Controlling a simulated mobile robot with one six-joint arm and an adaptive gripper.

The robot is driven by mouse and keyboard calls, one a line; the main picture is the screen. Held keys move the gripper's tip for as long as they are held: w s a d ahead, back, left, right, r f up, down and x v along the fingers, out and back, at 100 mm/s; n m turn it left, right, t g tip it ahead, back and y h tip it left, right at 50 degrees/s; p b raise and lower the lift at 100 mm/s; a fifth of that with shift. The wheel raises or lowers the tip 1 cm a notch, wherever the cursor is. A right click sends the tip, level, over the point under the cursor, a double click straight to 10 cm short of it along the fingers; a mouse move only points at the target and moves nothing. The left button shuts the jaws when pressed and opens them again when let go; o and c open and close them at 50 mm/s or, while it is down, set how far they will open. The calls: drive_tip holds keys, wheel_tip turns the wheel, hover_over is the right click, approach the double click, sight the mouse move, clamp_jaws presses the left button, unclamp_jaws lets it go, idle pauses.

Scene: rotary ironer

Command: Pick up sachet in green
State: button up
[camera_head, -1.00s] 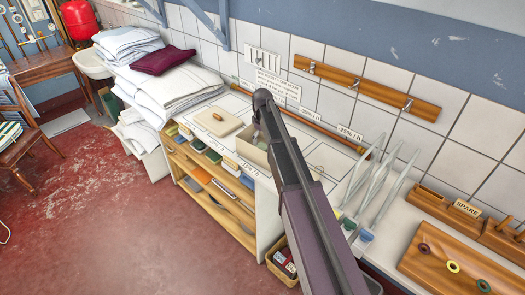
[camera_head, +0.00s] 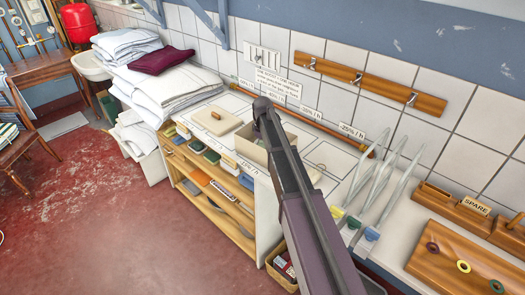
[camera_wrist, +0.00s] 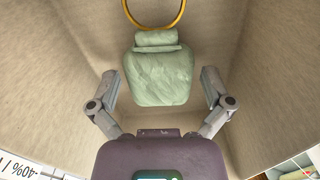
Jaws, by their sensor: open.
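The green sachet (camera_wrist: 158,75) is pale green and wrinkled, with a folded top. In the wrist view it lies inside a beige box, and a yellow ring (camera_wrist: 155,14) shows just beyond its top end. My gripper (camera_wrist: 167,88) is open, with one finger on each side of the sachet and a gap to it on both sides. The beige box (camera_head: 246,149) shows on the counter in the head view. There my arm covers part of it, and the sachet and fingers are hidden.
The box walls (camera_wrist: 60,60) rise close around my gripper. A beige lid (camera_head: 216,120) lies on the counter left of the box. Clear slanted holders with coloured bases (camera_head: 371,233) stand to the right. Folded white linen (camera_head: 176,91) is stacked further left.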

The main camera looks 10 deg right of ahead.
sight(263, 145)
idle(0.5)
drive_tip(key=c, duration=0.7)
drive_tip(key=shift+r, duration=0.1)
wheel_tip(263, 145, up, 10)
drive_tip(key=p, duration=1)
idle(0.4)
